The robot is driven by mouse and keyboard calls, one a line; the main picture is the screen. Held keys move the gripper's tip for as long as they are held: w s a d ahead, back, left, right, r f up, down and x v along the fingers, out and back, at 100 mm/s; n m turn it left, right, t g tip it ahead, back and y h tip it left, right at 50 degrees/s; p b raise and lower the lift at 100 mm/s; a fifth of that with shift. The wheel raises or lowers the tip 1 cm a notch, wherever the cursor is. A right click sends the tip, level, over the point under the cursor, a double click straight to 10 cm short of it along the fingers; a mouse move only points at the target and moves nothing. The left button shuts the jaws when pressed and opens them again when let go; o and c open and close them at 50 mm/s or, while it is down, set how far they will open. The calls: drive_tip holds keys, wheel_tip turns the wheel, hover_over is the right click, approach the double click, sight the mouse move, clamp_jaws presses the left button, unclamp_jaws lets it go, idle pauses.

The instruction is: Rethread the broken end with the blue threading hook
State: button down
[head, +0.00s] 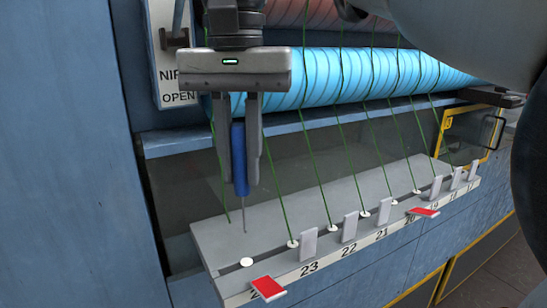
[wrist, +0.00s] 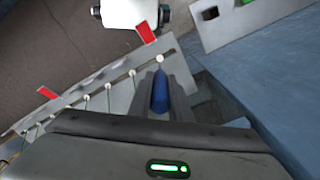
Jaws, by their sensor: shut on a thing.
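My gripper (head: 239,186) is shut on the blue threading hook (head: 238,158) and holds it upright. The hook's thin metal shaft points down and ends just above the grey ledge, close behind the leftmost white eyelet (head: 247,262). In the wrist view, the blue handle (wrist: 159,93) sits between my fingers, with an eyelet (wrist: 159,58) just beyond it. A green thread (head: 222,180) hangs left of the hook and ends at the ledge's back part, away from the eyelet. I cannot tell whether the shaft's tip touches anything.
The numbered grey ledge (head: 340,200) carries several eyelets with green threads and upright grey tabs (head: 308,245). Red tabs tilt out at the left end (head: 267,288) and farther right (head: 424,212). A blue roller (head: 350,75) lies behind. A blue panel stands close at left.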

sight(243, 212)
drive_tip(key=shift+f+b, duration=1.65)
drive_tip(key=shift+f, duration=0.9)
drive_tip(key=shift+f+p, duration=0.1)
drive_tip(key=shift+p, duration=0.25)
drive_tip(key=shift+f+b, duration=0.95)
drive_tip(key=shift+f, duration=0.7)
drive_tip(key=shift+r, duration=0.15)
drive_tip(key=shift+r+p, duration=2.45)
drive_tip(key=shift+p, duration=0.2)
drive_tip(key=shift+r, duration=1.2)
